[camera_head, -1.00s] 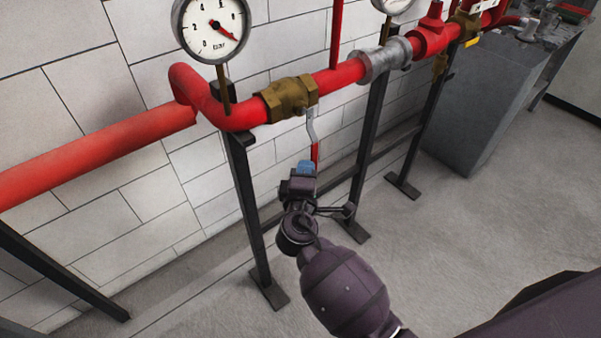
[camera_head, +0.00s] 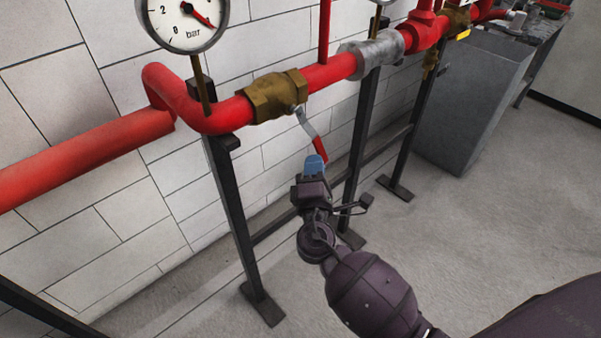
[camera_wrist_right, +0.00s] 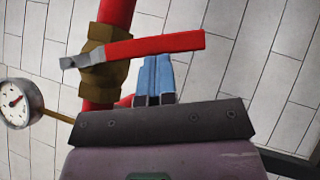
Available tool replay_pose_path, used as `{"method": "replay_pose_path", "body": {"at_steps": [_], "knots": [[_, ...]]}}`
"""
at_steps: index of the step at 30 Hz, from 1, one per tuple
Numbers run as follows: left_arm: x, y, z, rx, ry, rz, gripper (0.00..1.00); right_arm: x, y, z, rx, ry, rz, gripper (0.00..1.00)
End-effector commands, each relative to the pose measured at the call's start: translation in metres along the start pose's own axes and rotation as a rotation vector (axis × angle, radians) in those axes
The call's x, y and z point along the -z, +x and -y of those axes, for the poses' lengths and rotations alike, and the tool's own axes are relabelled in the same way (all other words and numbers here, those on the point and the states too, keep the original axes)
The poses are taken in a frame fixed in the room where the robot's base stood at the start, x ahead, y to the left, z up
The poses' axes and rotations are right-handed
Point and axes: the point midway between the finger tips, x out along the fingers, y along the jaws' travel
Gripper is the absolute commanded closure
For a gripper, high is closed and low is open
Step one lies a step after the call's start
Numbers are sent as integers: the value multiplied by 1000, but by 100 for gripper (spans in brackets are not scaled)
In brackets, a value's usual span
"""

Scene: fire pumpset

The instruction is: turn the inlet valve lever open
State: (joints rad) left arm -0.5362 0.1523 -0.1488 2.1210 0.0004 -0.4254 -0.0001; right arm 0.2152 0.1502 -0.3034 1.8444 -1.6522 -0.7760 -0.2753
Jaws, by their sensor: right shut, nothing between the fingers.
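The inlet valve (camera_head: 276,96) is a brass body on the red pipe in the head view. Its lever (camera_head: 318,148) has a grey metal arm and a red handle, and slants down to the right from the valve. In the right wrist view the lever (camera_wrist_right: 150,47) lies across the brass valve (camera_wrist_right: 105,75). My right gripper (camera_head: 315,162) has blue fingertips, shut with nothing between them, close by the lower end of the red handle. In the wrist view the fingertips (camera_wrist_right: 155,75) are right by the handle; contact is hard to tell. My left gripper is not in view.
A pressure gauge (camera_head: 183,20) stands on the pipe to the left of the valve. Dark support posts (camera_head: 233,210) hold the pipe in front of the white block wall. A grey cabinet (camera_head: 470,100) stands at the right. The floor on the right is open.

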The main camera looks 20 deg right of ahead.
Motion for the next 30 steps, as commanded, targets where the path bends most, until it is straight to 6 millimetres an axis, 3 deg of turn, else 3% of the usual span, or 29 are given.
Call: {"method": "replay_pose_path", "body": {"at_steps": [1,3,17,30], "knots": [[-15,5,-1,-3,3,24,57,-2,1,13,-25,-42,-5,100],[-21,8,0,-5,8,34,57,-8,7,15,-72,-89,-5,100],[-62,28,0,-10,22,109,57,-44,45,10,-385,-397,-7,100],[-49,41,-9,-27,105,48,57,-75,76,-15,-669,-676,-5,100]]}}
